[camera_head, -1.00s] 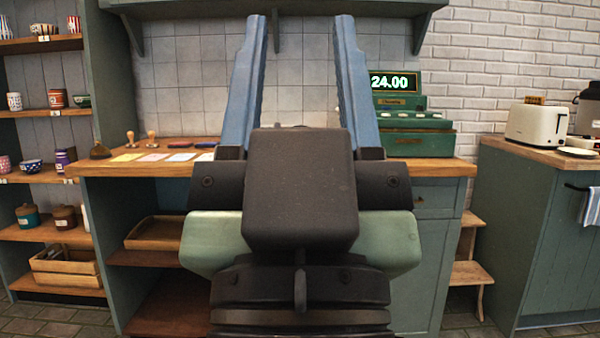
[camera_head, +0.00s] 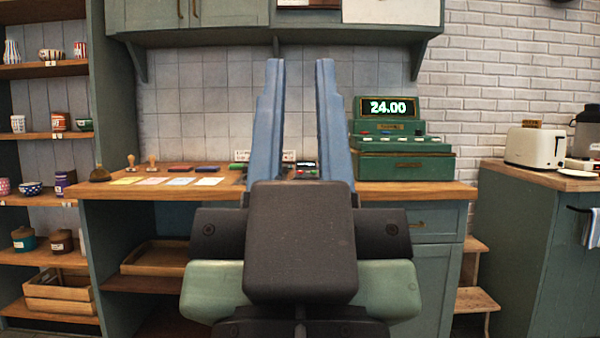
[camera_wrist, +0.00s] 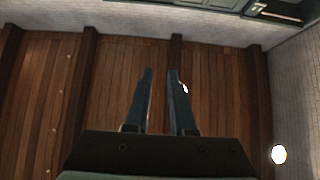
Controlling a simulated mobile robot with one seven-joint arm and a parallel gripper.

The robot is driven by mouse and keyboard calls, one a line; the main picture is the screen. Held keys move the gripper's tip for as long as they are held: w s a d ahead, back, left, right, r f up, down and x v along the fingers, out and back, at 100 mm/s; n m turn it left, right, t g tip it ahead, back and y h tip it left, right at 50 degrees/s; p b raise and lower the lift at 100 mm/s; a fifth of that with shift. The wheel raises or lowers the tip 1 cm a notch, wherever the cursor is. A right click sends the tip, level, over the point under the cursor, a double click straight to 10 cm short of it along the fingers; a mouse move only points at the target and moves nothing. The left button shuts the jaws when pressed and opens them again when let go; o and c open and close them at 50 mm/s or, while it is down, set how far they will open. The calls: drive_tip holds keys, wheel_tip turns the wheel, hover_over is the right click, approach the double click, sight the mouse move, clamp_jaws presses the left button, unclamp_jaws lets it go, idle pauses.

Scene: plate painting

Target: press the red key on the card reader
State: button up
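A small dark device with a lit display, apparently the card reader (camera_head: 306,168), sits on the wooden counter in the head view, seen between my gripper's fingers and partly hidden by them. Tiny coloured keys show on it, but the red key is too small to make out surely. My gripper (camera_head: 299,62) points upward in front of the counter, its two blue fingers apart with nothing between them. In the wrist view the gripper (camera_wrist: 160,72) also shows a gap between its fingers. The card reader is not in the wrist view.
A green cash register (camera_head: 400,140) showing 24.00 stands right of the reader on the counter (camera_head: 430,190). A toaster (camera_head: 537,147) is at far right. The wrist view faces a plank ceiling (camera_wrist: 60,80) with beams.

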clamp_jaws()
idle(1.4)
